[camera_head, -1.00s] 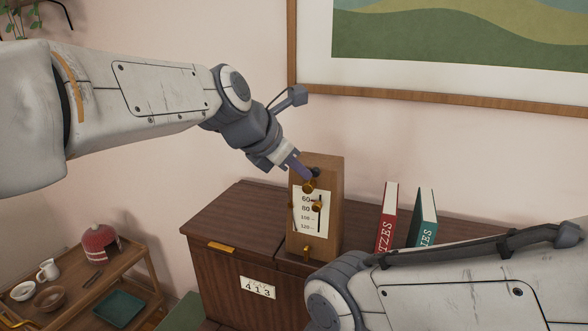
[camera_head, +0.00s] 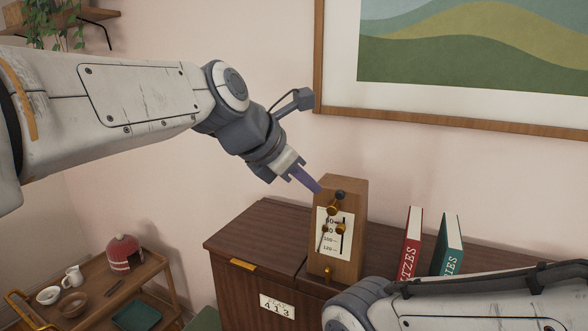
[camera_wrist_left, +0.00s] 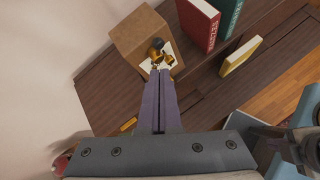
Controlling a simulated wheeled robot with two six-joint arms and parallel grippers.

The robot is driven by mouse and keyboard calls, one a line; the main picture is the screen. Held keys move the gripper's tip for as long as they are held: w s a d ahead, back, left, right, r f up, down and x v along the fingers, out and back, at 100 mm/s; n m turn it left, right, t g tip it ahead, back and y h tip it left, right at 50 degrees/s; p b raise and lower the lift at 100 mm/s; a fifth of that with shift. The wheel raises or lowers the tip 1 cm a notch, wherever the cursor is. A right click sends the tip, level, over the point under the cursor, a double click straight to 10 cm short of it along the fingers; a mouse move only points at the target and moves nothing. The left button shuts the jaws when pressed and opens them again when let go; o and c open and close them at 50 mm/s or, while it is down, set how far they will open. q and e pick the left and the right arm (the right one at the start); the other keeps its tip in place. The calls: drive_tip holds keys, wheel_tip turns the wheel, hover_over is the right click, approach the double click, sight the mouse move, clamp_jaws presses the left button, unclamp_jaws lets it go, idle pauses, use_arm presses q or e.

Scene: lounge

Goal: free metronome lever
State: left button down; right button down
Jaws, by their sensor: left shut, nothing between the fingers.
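The metronome (camera_head: 351,255) is a tall tapered wooden box with a white number scale, upright on the cabinet. Its thin dark lever (camera_head: 323,238) runs over the scale, slightly tilted. Brass pieces (camera_head: 340,229) and a dark knob (camera_head: 340,195) sit at its front. My left gripper (camera_head: 319,190) has purple fingers, shut and empty, pointing at the metronome's upper front. In the left wrist view, the fingertips (camera_wrist_left: 160,72) overlap the brass parts (camera_wrist_left: 162,61) near the dark knob; I cannot tell whether they touch.
The dark wooden cabinet (camera_head: 232,245) carries a red book (camera_head: 411,243) and a green book (camera_head: 448,245) right of the metronome. A framed picture (camera_head: 460,115) hangs behind. My right arm covers the lower right.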

use_arm(q)
drive_tip(key=s+a+r+b, duration=0.1)
drive_tip(key=s+a+r, duration=0.1)
drive_tip(key=s+r, duration=0.2)
drive_tip(key=shift+s+r, duration=0.4)
drive_tip(key=shift+r, duration=0.15)
drive_tip(key=shift+d, duration=0.1)
drive_tip(key=s+f+m+g+y+b, duration=0.1)
drive_tip(key=s+f+m+g+b, duration=0.2)
drive_tip(key=f+m, duration=0.65)
drive_tip(key=s+f+m+g+y+b, duration=0.1)
drive_tip(key=s+f+m+b, duration=0.35)
drive_tip(key=f, duration=0.95)
drive_tip(key=s+a+f+m+g+y+b, duration=0.1)
drive_tip(key=s+a+f+m+b, duration=0.1)
drive_tip(key=s+f+m, duration=0.4)
drive_tip(key=s+a+f+m+g+y+b, duration=0.1)
drive_tip(key=s+a+f+m+y+b, duration=0.1)
drive_tip(key=s+f+m, duration=0.4)
wheel_tip(320, 180, down, 8)
drive_tip(key=a+m, duration=0.1)
drive_tip(key=m, duration=0.3)
drive_tip(key=shift+s+a+m+g+y, duration=0.25)
drive_tip(key=shift+s+m+g+y, duration=0.05)
drive_tip(key=shift+s+m, duration=0.1)
